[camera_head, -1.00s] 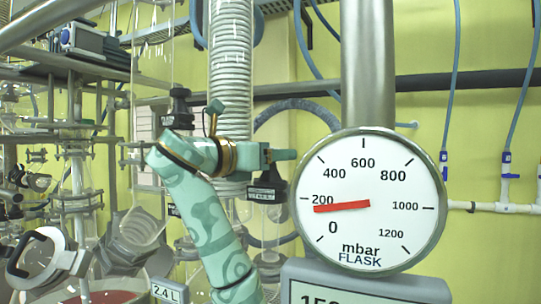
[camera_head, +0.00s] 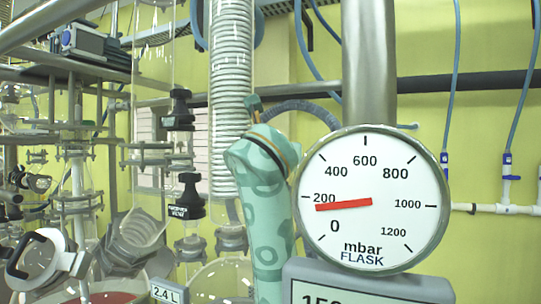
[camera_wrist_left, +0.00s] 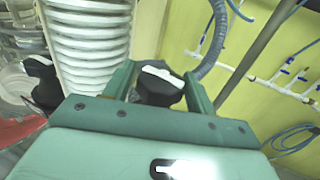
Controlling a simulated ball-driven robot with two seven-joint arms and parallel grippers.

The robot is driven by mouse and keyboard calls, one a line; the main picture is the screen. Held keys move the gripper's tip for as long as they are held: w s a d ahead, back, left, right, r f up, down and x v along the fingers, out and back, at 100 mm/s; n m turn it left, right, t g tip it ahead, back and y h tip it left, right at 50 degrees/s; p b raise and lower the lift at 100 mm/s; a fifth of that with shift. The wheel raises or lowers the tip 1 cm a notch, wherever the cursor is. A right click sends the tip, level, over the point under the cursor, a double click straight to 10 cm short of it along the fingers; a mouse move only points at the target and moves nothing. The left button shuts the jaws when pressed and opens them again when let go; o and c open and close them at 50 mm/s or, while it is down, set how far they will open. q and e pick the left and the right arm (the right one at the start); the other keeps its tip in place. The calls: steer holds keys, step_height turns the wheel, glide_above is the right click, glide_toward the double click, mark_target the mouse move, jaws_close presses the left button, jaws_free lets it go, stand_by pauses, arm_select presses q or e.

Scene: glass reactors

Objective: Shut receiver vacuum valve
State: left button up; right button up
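A black valve knob (camera_wrist_left: 160,88) with a pale top edge is between the two fingers of my left gripper (camera_wrist_left: 160,82) in the left wrist view. The fingers stand apart on either side of the knob; contact is not clear. Two other black valve knobs, an upper one (camera_head: 180,110) and a lower labelled one (camera_head: 188,197), stand left of the arm. Their labels are too small to read. My right gripper is not in view.
A round flask pressure gauge (camera_head: 370,230) close to the arm's right reads roughly 150 mbar. A ribbed white hose (camera_head: 232,90) runs behind the arm, and it is beside the gripper in the wrist view. Glassware and metal racks (camera_head: 75,140) crowd the left.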

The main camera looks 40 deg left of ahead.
arm_select(q)
steer(key=c, duration=0.5)
steer(key=m+t+h, duration=0.2)
steer(key=h, duration=0.1)
steer(key=shift+r+m, duration=0.1)
steer(key=shift+m, duration=0.2)
steer(key=m+t+h, duration=0.1)
steer(key=m+h, duration=0.1)
steer(key=h, duration=0.1)
steer(key=shift+h, duration=0.3)
steer(key=m+h, duration=0.4)
steer(key=h, duration=0.2)
steer(key=shift+t, duration=0.4)
steer(key=o, duration=0.7)
steer(key=shift+o, duration=0.2)
